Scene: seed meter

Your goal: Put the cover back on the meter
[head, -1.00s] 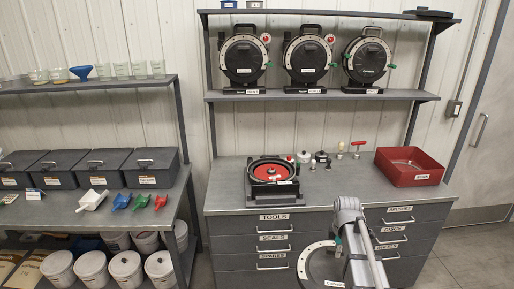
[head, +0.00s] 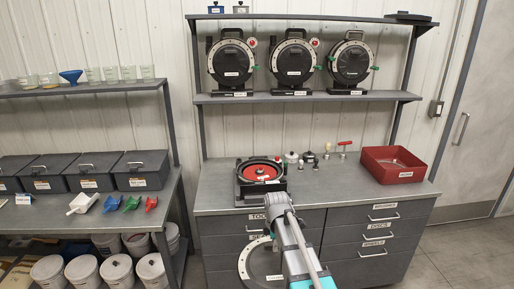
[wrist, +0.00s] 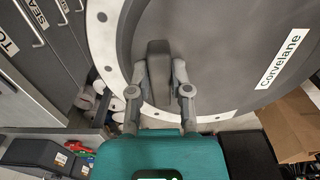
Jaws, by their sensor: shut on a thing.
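The meter (head: 245,190) sits on the bench, uncovered, a black housing with a red disc (head: 262,173) inside. The cover (head: 251,268) is a large dark round plate with a pale, dotted rim. It hangs in front of the bench drawers, below the meter and partly hidden by my arm. In the wrist view the cover (wrist: 217,55) fills the upper right and bears a "Corvelane" label. My gripper (wrist: 160,85) is shut on the cover's dark grey handle (wrist: 159,60).
A red bin (head: 372,176) stands at the bench's right. Small jars and tools (head: 308,158) stand right of the meter. Three covered meters (head: 292,65) line the shelf above. A side rack at left holds scoops (head: 131,203) and black bins (head: 92,173). The floor at right is clear.

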